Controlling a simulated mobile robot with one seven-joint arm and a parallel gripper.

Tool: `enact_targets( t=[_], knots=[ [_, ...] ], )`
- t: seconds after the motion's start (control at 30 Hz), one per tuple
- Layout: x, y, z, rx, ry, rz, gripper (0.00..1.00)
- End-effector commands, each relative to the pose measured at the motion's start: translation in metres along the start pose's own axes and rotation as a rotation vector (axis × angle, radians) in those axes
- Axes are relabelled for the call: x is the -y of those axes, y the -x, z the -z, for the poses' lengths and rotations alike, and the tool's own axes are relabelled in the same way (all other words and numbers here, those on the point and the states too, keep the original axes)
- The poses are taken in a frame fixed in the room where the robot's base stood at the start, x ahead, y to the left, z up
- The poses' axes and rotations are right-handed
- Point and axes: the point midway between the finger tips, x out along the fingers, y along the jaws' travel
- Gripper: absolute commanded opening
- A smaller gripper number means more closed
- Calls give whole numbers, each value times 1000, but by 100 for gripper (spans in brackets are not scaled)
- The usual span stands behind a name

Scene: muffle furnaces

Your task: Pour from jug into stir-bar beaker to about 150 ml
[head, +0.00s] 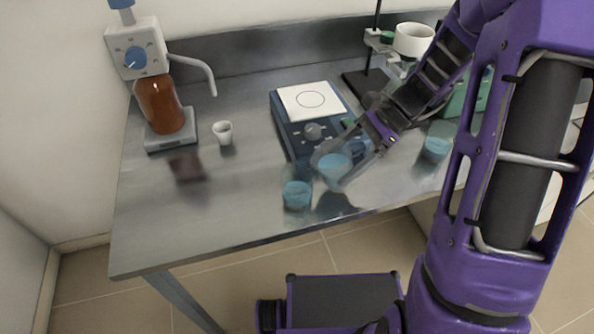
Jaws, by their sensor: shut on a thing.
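My gripper (362,138) is shut on a clear jug (334,168) with blue liquid in it. The jug is tilted and held above the front of the metal table. Just left of and below it, a clear beaker (297,194) with blue liquid stands upright near the table's front edge. A stir bar or volume marks cannot be made out in it. Whether a stream runs between jug and beaker is too small to tell. Another clear vessel (436,149) with blue liquid stands to the right, beyond my gripper.
A blue hotplate stirrer (311,102) with a white top stands behind the jug. A bottle dispenser with brown bottle (162,104), a small white cup (223,132) and a dark patch (187,168) are at left. A stand with a white ring (414,39) is behind. The table's (232,205) front left is clear.

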Motion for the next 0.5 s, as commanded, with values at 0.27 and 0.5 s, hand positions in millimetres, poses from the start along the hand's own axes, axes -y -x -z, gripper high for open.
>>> enact_targets(
  t=[0.27,0.5],
  knots=[
    [0,5,-7,-65,-1,-2,0],
    [0,8,-10,-138,-2,-2,0]
  ],
)
